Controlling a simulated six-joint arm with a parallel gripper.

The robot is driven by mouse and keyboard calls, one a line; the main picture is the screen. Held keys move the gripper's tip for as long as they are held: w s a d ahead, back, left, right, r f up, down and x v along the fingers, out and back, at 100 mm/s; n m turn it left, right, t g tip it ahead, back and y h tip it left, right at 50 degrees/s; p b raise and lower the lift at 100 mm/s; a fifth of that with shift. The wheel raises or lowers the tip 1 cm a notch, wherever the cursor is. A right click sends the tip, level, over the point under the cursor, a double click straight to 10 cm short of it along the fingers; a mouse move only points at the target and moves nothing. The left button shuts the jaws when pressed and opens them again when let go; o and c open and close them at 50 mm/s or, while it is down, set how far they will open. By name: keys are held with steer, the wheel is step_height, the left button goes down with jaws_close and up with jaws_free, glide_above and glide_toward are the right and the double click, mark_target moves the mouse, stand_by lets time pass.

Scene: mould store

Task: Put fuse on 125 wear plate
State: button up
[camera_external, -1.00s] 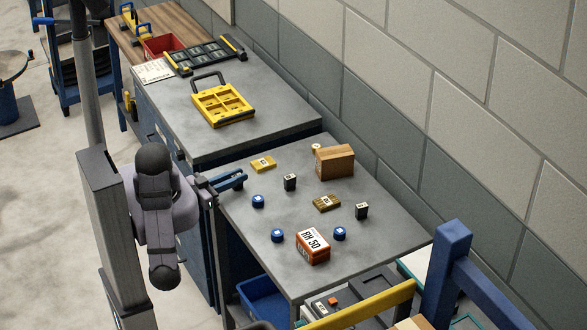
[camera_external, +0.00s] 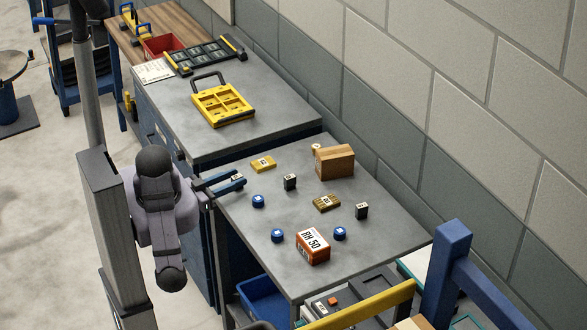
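Small black blocks with white labels look like the fuses: one (camera_external: 290,182) stands near the table's middle, another (camera_external: 361,211) farther right. A third labelled block (camera_external: 237,177) shows at the table's left edge between my gripper's blue fingers. My gripper (camera_external: 236,179) is low over that edge, its fingers apart on either side of this block; whether they touch it I cannot tell. Two flat brass-yellow plates look like wear plates: one (camera_external: 263,164) at the back left, one (camera_external: 327,203) at the middle right. Their numbers are too small to read.
Blue round pieces (camera_external: 258,201) (camera_external: 277,235) (camera_external: 340,233), an orange box marked RH 50 (camera_external: 313,247) and a wooden block (camera_external: 335,162) stand on the grey table (camera_external: 300,280). A yellow tray (camera_external: 222,106) lies on the bench behind. Bare tabletop lies between the pieces.

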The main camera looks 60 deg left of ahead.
mark_target(232, 179)
steer(key=shift+s+d+r+p, duration=0.15)
steer(key=shift+s+p, duration=0.8)
steer(key=shift+s, duration=1.05)
steer(key=shift+s+d+p, duration=0.1)
steer(key=shift+s+p, duration=0.3)
steer(key=shift+s, duration=0.65)
steer(key=shift+o, duration=0.5)
steer(key=shift+d, duration=0.1)
